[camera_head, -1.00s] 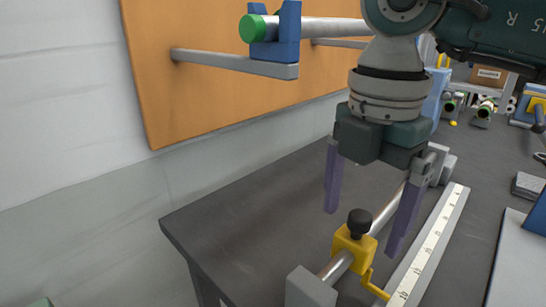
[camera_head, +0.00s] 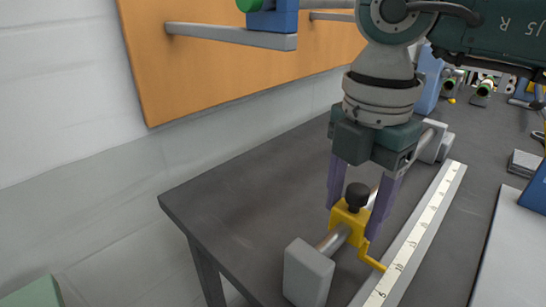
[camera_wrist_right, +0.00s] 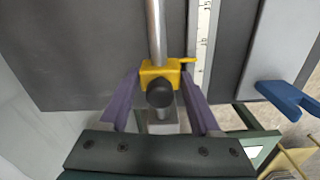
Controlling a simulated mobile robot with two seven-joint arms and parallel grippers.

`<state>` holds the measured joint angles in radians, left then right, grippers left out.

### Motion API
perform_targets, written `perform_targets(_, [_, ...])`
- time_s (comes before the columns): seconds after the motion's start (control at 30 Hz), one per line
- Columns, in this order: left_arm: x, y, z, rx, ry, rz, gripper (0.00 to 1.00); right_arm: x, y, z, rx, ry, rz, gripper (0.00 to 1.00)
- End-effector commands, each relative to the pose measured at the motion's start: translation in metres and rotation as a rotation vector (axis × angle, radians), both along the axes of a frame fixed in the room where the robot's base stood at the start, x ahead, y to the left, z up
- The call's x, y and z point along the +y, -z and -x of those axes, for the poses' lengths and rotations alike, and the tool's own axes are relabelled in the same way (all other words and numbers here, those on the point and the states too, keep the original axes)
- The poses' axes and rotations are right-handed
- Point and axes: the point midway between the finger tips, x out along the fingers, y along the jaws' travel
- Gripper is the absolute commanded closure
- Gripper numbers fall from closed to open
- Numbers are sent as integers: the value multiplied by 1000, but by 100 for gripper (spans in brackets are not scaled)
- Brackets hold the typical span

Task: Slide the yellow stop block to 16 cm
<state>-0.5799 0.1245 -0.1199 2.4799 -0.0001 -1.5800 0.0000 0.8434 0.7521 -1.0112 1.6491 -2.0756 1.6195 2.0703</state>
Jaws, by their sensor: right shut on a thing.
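The yellow stop block (camera_head: 348,224) sits on a grey metal rod (camera_head: 333,242), with a black knob (camera_head: 357,195) on top and a yellow pointer (camera_head: 372,261) reaching toward the white scale (camera_head: 412,245). The scale's numbers are too small to read surely. My right gripper (camera_head: 353,218) is lowered from above with a purple finger on each side of the block, shut on it. The right wrist view shows the block (camera_wrist_right: 153,73) between both fingers, with the knob facing the camera. My left gripper is not in view.
A grey end block (camera_head: 308,273) holds the rod's near end, close to the stop block. Another grey support (camera_head: 431,140) stands at the far end. The dark table is bare left of the rod. A pale plate (camera_head: 510,250) lies right of the scale.

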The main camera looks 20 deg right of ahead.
Motion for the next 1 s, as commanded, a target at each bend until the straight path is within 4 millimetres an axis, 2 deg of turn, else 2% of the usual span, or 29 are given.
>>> perform_targets(0.07, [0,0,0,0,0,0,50,0,0,0,0,0,0,59])
perform_targets(0.43, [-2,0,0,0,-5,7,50,0,0,0,-1,0,0,100])
perform_targets(0.57, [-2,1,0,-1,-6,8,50,-2,0,-1,-1,1,0,100])
perform_targets(1.0, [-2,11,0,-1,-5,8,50,-29,1,-12,-1,5,2,100])
